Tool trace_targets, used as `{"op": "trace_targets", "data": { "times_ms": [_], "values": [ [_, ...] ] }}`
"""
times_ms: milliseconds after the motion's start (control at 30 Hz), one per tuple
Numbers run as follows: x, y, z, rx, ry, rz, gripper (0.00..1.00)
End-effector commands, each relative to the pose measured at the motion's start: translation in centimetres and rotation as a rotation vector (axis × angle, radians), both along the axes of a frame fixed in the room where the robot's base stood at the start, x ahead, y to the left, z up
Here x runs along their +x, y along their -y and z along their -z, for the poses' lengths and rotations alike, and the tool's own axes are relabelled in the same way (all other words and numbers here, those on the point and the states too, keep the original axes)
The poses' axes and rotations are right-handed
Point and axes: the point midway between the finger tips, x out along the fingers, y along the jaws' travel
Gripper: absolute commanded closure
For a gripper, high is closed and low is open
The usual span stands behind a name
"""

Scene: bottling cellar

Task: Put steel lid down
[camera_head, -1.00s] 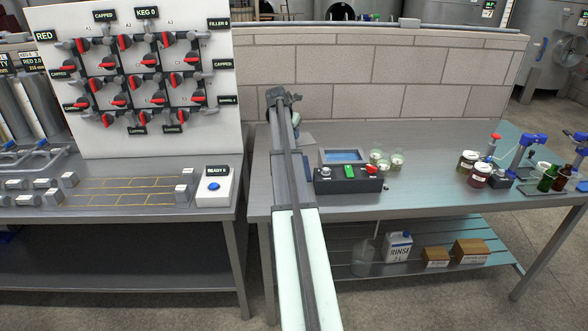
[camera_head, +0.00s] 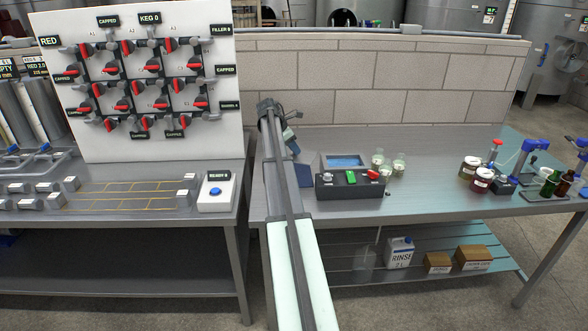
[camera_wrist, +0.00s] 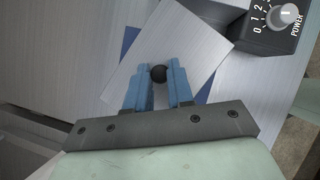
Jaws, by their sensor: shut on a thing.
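The steel lid (camera_wrist: 190,40) is a flat brushed-metal plate with a round black knob (camera_wrist: 158,73) in its middle. In the wrist view my gripper (camera_wrist: 160,78) has its two blue fingers shut on the knob, one on each side. The lid lies turned at an angle below the fingers. I cannot tell whether it touches what is under it. Blue patches show past the lid's edges on both sides. In the head view my arm hides most of the lid and the fingers.
A black control box (camera_head: 350,184) with a green button, a red button and a POWER knob stands right of my arm. A blue-filled steel bath (camera_head: 343,162) is behind it. Several glass jars (camera_head: 398,166) stand beside it. The bench's middle right (camera_head: 430,170) is clear.

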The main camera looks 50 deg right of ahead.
Motion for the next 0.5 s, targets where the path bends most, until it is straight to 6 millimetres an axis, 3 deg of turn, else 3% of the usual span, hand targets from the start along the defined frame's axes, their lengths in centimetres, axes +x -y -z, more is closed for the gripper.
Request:
{"op": "trace_targets", "data": {
  "times_ms": [200,500],
  "values": [
    [-0.1,-0.1,3.6,0.002,-0.001,-0.001,1.0],
    [-0.1,0.0,6.2,0.001,-0.001,-0.003,1.0]
  ]
}}
